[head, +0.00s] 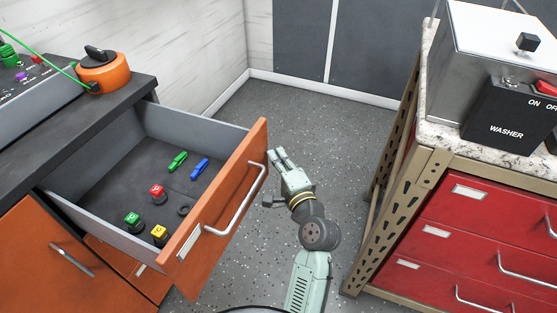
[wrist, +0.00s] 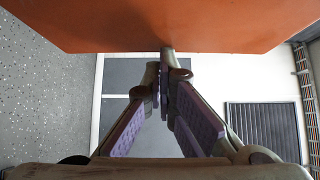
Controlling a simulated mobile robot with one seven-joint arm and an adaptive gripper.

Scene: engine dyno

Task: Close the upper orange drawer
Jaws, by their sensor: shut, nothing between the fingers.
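The upper orange drawer (head: 208,223) stands pulled open from the dark-topped cabinet at the left, with its orange front facing right and a silver handle (head: 236,203) on it. Inside it lie green and blue clips and several small coloured knobs. My gripper (head: 278,154) is at the right of the drawer front, near its far end and beyond the handle's upper end, fingers pointing away. In the wrist view its fingers (wrist: 162,75) meet at the tips and are empty. The orange panel (wrist: 170,25) fills the top of that view, close to the fingers; contact cannot be told.
A lower orange front (head: 40,255) with a handle is at the left. An orange device (head: 103,72) sits on the black worktop (head: 135,88). A red drawer cabinet (head: 470,235) bearing a washer (head: 508,118) stands right. Grey floor (head: 320,125) between is clear beyond my arm.

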